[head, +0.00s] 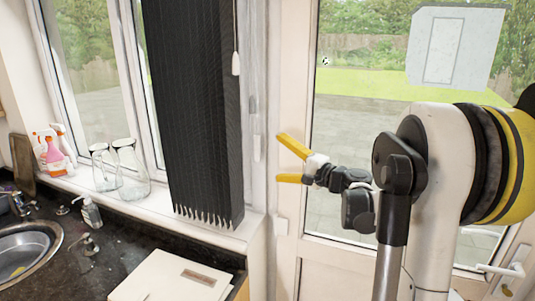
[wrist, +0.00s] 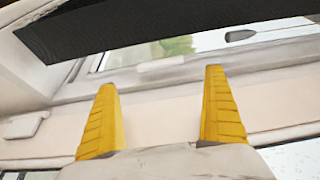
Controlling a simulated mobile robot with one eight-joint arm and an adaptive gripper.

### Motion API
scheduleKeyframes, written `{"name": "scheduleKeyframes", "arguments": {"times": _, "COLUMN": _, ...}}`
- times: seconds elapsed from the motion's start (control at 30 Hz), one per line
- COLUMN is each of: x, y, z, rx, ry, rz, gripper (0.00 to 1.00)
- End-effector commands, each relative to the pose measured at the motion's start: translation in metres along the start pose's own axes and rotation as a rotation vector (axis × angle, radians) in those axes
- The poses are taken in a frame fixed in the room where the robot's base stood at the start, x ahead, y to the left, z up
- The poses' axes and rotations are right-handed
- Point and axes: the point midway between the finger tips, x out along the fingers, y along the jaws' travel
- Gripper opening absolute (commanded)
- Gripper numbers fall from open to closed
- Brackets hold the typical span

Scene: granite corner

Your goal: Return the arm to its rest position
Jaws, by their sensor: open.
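My gripper (head: 284,161) has yellow fingers and is open and empty. In the head view it is in front of the strip of wall and frame between the dark blind and the glazed door, pointing left. My arm reaches in from the right side of that view. In the wrist view the two yellow fingers of my gripper (wrist: 164,110) stand well apart with nothing between them. Beyond them are a pale frame and part of the window.
The black blind (head: 195,110) hangs left of my gripper. The glazed door (head: 345,150) is behind my arm. The dark counter (head: 95,262) at lower left holds a sink (head: 42,240) and a white box-like item (head: 170,278). Glass jugs (head: 131,170) and spray bottles (head: 50,155) stand on the sill.

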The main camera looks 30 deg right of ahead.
Motion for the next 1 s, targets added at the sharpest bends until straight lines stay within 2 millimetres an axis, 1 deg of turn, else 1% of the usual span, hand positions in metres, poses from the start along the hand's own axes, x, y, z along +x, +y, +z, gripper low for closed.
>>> {"name": "scheduleKeyframes", "arguments": {"times": 0.03, "x": -0.007, "y": 0.0, "z": -0.001, "rx": 0.0, "ry": 0.002, "rz": 0.0, "gripper": 1.0}}
{"name": "scheduleKeyframes", "arguments": {"times": 0.1, "x": -0.014, "y": 0.0, "z": -0.001, "rx": 0.0, "ry": 0.001, "rz": 0.0, "gripper": 1.0}}
{"name": "scheduleKeyframes", "arguments": {"times": 0.2, "x": -0.018, "y": 0.0, "z": 0.0, "rx": 0.0, "ry": 0.0, "rz": 0.0, "gripper": 1.0}}
{"name": "scheduleKeyframes", "arguments": {"times": 0.7, "x": -0.019, "y": 0.0, "z": 0.0, "rx": 0.0, "ry": 0.0, "rz": 0.0, "gripper": 1.0}}
{"name": "scheduleKeyframes", "arguments": {"times": 0.77, "x": -0.018, "y": 0.001, "z": 0.003, "rx": -0.003, "ry": -0.004, "rz": 0.005, "gripper": 1.0}}
{"name": "scheduleKeyframes", "arguments": {"times": 0.83, "x": -0.015, "y": 0.004, "z": 0.016, "rx": -0.021, "ry": -0.019, "rz": 0.031, "gripper": 1.0}}
{"name": "scheduleKeyframes", "arguments": {"times": 0.87, "x": -0.013, "y": 0.007, "z": 0.026, "rx": -0.034, "ry": -0.03, "rz": 0.051, "gripper": 1.0}}
{"name": "scheduleKeyframes", "arguments": {"times": 0.97, "x": -0.008, "y": 0.024, "z": 0.079, "rx": -0.115, "ry": -0.093, "rz": 0.161, "gripper": 1.0}}
{"name": "scheduleKeyframes", "arguments": {"times": 1.0, "x": -0.009, "y": 0.035, "z": 0.106, "rx": -0.164, "ry": -0.125, "rz": 0.22, "gripper": 1.0}}
